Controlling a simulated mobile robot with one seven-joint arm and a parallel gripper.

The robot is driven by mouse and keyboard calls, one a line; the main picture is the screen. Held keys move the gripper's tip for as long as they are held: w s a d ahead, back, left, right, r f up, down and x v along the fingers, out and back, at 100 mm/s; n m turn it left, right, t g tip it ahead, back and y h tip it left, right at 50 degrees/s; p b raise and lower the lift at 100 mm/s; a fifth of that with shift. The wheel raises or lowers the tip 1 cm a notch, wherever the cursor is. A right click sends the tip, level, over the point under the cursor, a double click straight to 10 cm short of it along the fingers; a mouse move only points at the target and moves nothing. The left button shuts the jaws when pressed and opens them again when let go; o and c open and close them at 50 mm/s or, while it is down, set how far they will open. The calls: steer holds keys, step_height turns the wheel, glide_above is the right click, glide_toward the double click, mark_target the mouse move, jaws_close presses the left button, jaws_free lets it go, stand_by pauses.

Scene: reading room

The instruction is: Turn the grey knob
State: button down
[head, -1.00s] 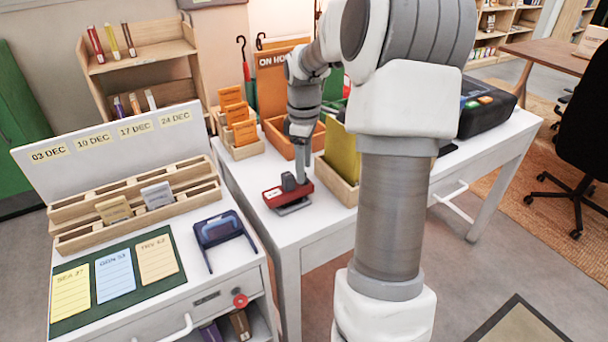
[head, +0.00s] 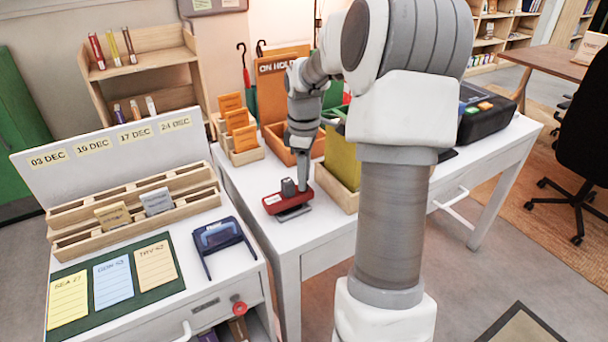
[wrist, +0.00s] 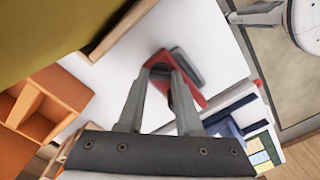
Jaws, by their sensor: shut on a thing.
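A red device (head: 279,206) with a grey base plate lies on the white desk, near its front left edge. The grey knob (head: 289,187) stands on top of it. My gripper (head: 301,190) comes down from above, right at the knob, with its jaws closed on it. In the wrist view my gripper (wrist: 168,72) has its two fingers over the red device (wrist: 198,97). The knob is mostly hidden between the fingers there, so any marking on it cannot be read.
A wooden bin with a yellow-green divider (head: 341,160) stands close to the right of my gripper. Orange card holders (head: 240,130) and an orange tray (head: 275,139) stand behind. A blue stand (head: 219,235) is on the left cabinet.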

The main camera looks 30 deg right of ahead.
steer(key=shift+m+p, duration=0.3)
steer(key=shift+r+m+p, duration=0.15)
steer(key=shift+m+p, duration=0.65)
steer(key=shift+m, duration=0.1)
steer(key=m+p, duration=0.2)
steer(key=m, duration=0.1)
steer(key=m+p, duration=0.2)
steer(key=m, duration=0.3)
steer(key=shift+p, duration=0.35)
steer(key=shift+m+p, duration=0.45)
steer(key=shift+m, duration=0.95)
steer(key=c, duration=0.6)
jaws_free()
steer(key=shift+o, duration=0.2)
steer(key=shift+f, duration=0.2)
